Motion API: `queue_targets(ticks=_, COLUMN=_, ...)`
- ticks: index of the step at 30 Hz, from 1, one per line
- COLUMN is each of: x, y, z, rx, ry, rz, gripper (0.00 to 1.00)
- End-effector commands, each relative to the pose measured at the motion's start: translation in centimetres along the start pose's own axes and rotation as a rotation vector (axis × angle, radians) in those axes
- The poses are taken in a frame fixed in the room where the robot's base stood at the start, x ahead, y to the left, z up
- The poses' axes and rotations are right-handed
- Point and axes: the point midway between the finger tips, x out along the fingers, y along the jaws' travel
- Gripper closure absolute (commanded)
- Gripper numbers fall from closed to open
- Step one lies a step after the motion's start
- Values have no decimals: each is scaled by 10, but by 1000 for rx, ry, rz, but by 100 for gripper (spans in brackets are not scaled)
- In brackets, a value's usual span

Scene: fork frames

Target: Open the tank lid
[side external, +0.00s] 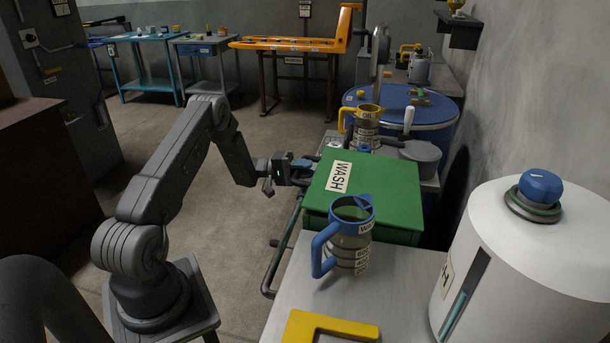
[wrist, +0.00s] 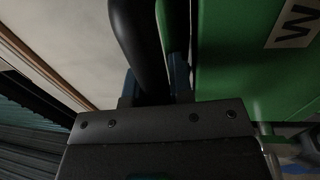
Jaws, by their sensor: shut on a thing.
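The green tank (side external: 390,234) marked WASH stands on the grey bench with its green lid (side external: 385,185) on top. The lid looks down on the tank; a small gap cannot be ruled out. My gripper (side external: 304,165) is at the lid's left edge. In the wrist view my gripper (wrist: 155,88) is shut on a dark bar (wrist: 138,45), which runs beside the green lid (wrist: 235,65). The bar looks like the lid's handle, but where it joins is hidden.
A blue-handled jug (side external: 350,245) stands close in front of the tank. A yellow-handled jug (side external: 366,128) and a grey pot (side external: 420,160) are behind it. A white cylinder (side external: 540,265) and a yellow angle piece (side external: 325,328) are nearer. A dark rail (side external: 282,245) runs along the bench's left side.

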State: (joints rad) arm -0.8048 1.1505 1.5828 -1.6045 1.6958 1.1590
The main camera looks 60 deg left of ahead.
Motion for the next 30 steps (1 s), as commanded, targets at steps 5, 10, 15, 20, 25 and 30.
queue_targets(ticks=5, x=10, y=40, z=0, rx=9, ry=-2, rz=-102, gripper=100)
queue_targets(ticks=10, x=28, y=82, z=0, rx=12, ry=-3, rz=-239, gripper=100)
queue_targets(ticks=15, x=56, y=128, z=1, rx=14, ry=-3, rz=-396, gripper=100)
queue_targets(ticks=20, x=89, y=167, z=1, rx=17, ry=-4, rz=-548, gripper=100)
queue_targets(ticks=25, x=126, y=198, z=1, rx=17, ry=-4, rz=-693, gripper=100)
queue_targets(ticks=30, x=153, y=216, z=0, rx=13, ry=-2, rz=-795, gripper=100)
